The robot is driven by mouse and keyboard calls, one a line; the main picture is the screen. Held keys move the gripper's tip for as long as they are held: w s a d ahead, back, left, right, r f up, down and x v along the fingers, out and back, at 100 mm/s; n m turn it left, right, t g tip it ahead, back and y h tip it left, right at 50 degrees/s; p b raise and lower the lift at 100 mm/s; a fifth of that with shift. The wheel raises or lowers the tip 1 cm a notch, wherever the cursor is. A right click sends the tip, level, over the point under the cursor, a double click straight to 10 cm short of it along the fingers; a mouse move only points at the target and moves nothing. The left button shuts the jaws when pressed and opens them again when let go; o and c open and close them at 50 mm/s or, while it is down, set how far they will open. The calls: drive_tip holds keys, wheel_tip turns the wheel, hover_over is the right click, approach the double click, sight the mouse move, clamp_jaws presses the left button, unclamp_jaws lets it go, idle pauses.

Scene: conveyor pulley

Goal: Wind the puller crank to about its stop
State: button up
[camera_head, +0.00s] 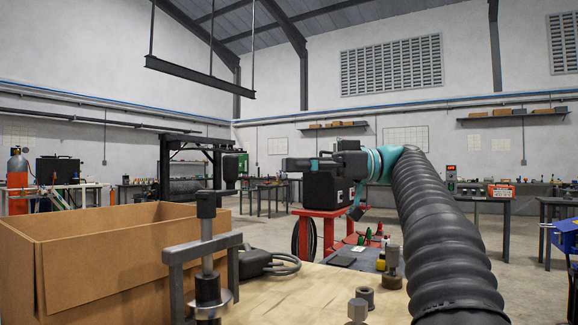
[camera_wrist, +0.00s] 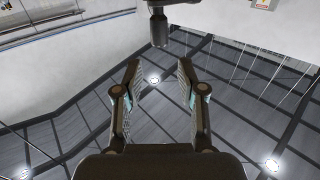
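The grey puller (camera_head: 174,255) stands upright on the wooden bench top, its legs around a dark shaft with a metal disc (camera_head: 222,303). Its crank has a dark hub (camera_head: 207,204) on the screw, a short arm to the right and an upright dark handle (camera_head: 230,168). My gripper (camera_head: 286,165) is right of the handle, pointing left, with a gap between them. In the wrist view my gripper (camera_wrist: 158,68) is open with nothing between its fingers. The handle (camera_wrist: 158,28) shows there beyond the fingertips, near the top edge. The screw's lower end is partly hidden.
An open cardboard box (camera_head: 100,265) stands just left of the puller. A black cable (camera_head: 270,263) lies behind it. Loose metal parts (camera_head: 364,297) stand on the bench (camera_head: 290,305) to the right. A red stand (camera_head: 318,228) is farther back.

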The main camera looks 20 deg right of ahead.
drive_tip(key=shift+m+t+h, duration=0.3)
drive_tip(key=shift+t, duration=0.6)
drive_tip(key=s, duration=0.1)
drive_tip(key=s+d+r, duration=0.1)
drive_tip(key=s, duration=0.2)
drive_tip(key=shift+s+d+r+b, duration=0.15)
drive_tip(key=shift+d+r+b, duration=0.2)
clamp_jaws()
drive_tip(key=s+d+m+t+h, duration=0.1)
drive_tip(key=s+d+m+t, duration=0.2)
drive_tip(key=m, duration=0.9)
drive_tip(key=w+a+f+m, duration=0.1)
drive_tip(key=w+a+m, duration=0.2)
drive_tip(key=a, duration=0.3)
drive_tip(key=w+a+f+m+t, duration=0.1)
drive_tip(key=w+a+m, duration=0.3)
drive_tip(key=a+m, duration=0.2)
drive_tip(key=shift+a+m, duration=0.3)
drive_tip(key=shift+a, duration=0.2)
